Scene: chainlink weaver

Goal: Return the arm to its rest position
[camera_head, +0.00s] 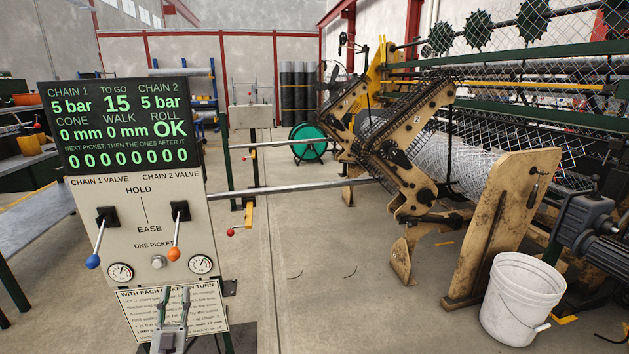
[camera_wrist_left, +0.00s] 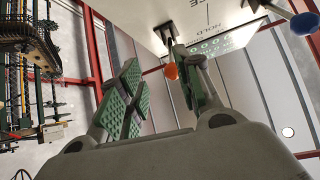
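My left gripper (camera_head: 175,294) is low in the head view, in front of the instruction placard (camera_head: 205,296) and below the console's levers. In the left wrist view, its two green-padded fingers (camera_wrist_left: 157,70) stand apart with nothing between them. The orange-knobbed lever (camera_head: 174,253) is above the fingertips in the head view. Its knob (camera_wrist_left: 171,71) shows beyond the fingertips in the wrist view. The blue-knobbed lever (camera_head: 93,261) is to its left. Both levers hang downward. My right gripper is not in view.
The console (camera_head: 140,205) has a screen (camera_head: 120,125) reading "TO GO 15" and "ROLL OK". A weaving machine with a mesh roll (camera_head: 430,155) stands at the right, with a white bucket (camera_head: 522,300) near it. The floor (camera_head: 330,300) between is mostly clear.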

